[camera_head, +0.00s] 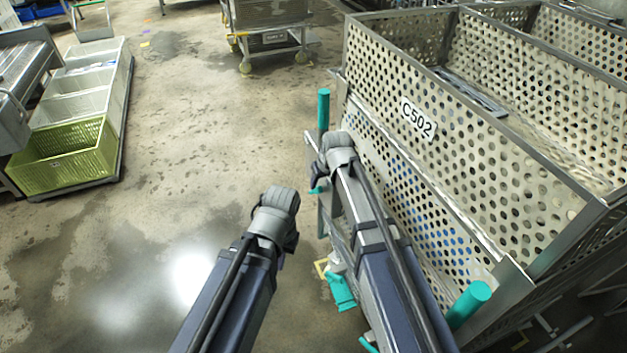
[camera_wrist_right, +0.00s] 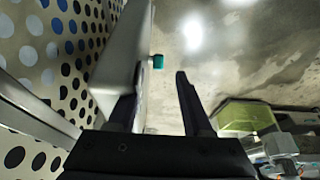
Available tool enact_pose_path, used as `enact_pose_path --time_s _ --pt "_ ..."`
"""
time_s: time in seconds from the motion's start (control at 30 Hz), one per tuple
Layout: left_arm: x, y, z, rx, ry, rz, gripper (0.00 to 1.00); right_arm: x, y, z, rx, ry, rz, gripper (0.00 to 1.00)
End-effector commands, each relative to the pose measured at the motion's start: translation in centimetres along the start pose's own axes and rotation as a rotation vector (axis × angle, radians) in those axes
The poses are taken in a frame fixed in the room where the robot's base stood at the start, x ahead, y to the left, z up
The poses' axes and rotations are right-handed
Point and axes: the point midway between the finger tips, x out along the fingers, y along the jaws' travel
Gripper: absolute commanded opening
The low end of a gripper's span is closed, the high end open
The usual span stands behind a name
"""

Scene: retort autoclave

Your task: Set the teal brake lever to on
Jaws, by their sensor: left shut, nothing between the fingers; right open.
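A basket trolley marked C502 (camera_head: 400,160) stands at the right. A teal lever-like piece (camera_head: 341,291) sits low by its near left corner, beside my right forearm; it looks like the brake lever, though its setting is unclear. My right gripper (camera_head: 320,172) is by the trolley's left side, its fingers mostly hidden in the head view. In the right wrist view the right gripper (camera_wrist_right: 156,92) is open and empty, with a small teal piece (camera_wrist_right: 158,61) beyond the fingers. My left gripper (camera_head: 284,228) is over open floor left of the trolley, shut and empty, its fingertips hidden.
Teal upright handles (camera_head: 323,108) (camera_head: 468,304) stand at the trolley's left side and near corner. A green crate (camera_head: 65,155) sits on a low platform at left. Another wheeled rack (camera_head: 268,30) stands at the back. The wet floor between is clear.

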Motion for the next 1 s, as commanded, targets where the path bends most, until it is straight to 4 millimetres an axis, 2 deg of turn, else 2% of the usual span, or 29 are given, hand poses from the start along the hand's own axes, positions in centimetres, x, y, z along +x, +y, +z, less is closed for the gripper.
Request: enact_pose_path --time_s 0.27,0.47,1.0 --pt "0.2 0.0 0.0 0.000 0.000 0.000 0.00 0.3 0.2 -0.4 0.001 0.010 0.000 0.50" --pt "1.2 0.1 -0.1 0.000 0.000 0.000 0.00 1.4 0.2 -0.3 0.001 0.009 0.000 0.50" --pt "7.1 0.7 -0.4 0.001 0.000 0.000 0.00 7.8 0.3 -0.3 0.001 0.009 0.000 0.50"
